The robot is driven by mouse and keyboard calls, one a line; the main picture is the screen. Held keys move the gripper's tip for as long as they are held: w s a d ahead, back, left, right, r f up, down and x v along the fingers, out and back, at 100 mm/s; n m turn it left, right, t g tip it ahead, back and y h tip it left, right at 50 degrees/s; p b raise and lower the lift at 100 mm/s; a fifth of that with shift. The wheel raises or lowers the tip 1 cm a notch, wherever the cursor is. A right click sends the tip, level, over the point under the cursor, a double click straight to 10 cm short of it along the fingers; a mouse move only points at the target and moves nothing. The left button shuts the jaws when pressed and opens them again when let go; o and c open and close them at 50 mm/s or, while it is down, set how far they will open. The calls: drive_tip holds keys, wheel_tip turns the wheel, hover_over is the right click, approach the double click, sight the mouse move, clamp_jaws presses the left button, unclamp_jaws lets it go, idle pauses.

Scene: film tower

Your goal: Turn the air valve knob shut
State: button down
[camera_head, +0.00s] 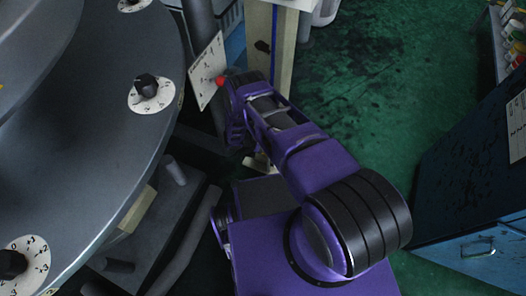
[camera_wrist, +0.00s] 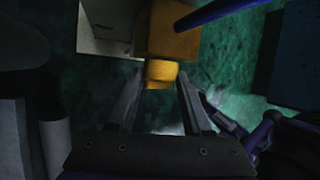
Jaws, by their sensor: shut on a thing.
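A yellow knob-like piece (camera_wrist: 161,74) shows in the wrist view, in front of a larger yellow block (camera_wrist: 170,35). I take the piece to be the air valve knob. My gripper (camera_wrist: 160,88) has one finger on each side of it and is shut on it. In the head view my gripper (camera_head: 238,88) is beside a pale post, and the wrist hides the yellow piece. A white marked plate (camera_head: 207,72) stands just left of the gripper, with a small red part (camera_head: 220,80) at its right edge. I cannot read how far the knob is turned.
The pale post (camera_head: 285,55) stands right behind my gripper. A large round grey tank top (camera_head: 90,120) with black dial knobs (camera_head: 147,85) fills the left. A blue cabinet (camera_head: 470,190) stands at the right. Green floor (camera_head: 360,80) between is clear.

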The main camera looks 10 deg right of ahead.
drive_tip(key=shift+w+n+g+h, duration=0.3)
drive_tip(key=shift+g+h, duration=0.3)
drive_tip(key=shift+h, duration=0.4)
drive_tip(key=shift+c, duration=1.7)
unclamp_jaws()
drive_tip(key=shift+s+a, duration=0.1)
drive_tip(key=shift+a, duration=0.1)
drive_tip(key=a+r, duration=0.3)
drive_tip(key=a, duration=1.2)
drive_tip(key=shift+s+r, duration=0.25)
drive_tip(key=shift+r, duration=0.1)
